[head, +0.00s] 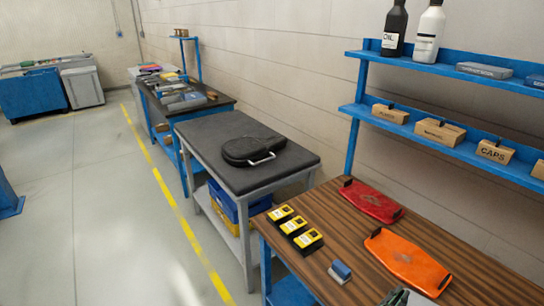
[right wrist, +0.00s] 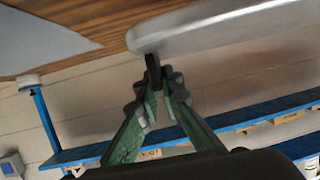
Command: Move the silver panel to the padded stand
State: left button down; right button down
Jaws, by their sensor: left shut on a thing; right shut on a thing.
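The silver panel (right wrist: 225,28) shows large across the top of the right wrist view, with its far part out of frame. My right gripper (right wrist: 158,78) is shut on the dark grip at the panel's near edge. My left gripper (head: 402,298) only just shows at the bottom edge of the head view, shut, with its hold on the panel mostly out of frame. The padded stand (head: 195,131) is a grey-legged table with a black padded top, in the middle of the head view. A black case-like piece with a silver handle (head: 253,149) lies on it.
A blue shelf (head: 445,142) stands behind. Open floor (head: 110,220) lies to the left.

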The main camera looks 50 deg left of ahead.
aim_at(204, 128)
jog(key=u, duration=0.35)
jog(key=k, duration=0.45)
jog(key=u, duration=1.8)
jog(key=i, duration=1)
jog(key=u, duration=0.95)
jog(key=i, duration=3.3)
jog(key=z, duration=0.75)
jog(key=i, duration=0.65)
jog(key=z, duration=1.35)
jog(key=i, duration=0.6)
jog(key=z, duration=0.6)
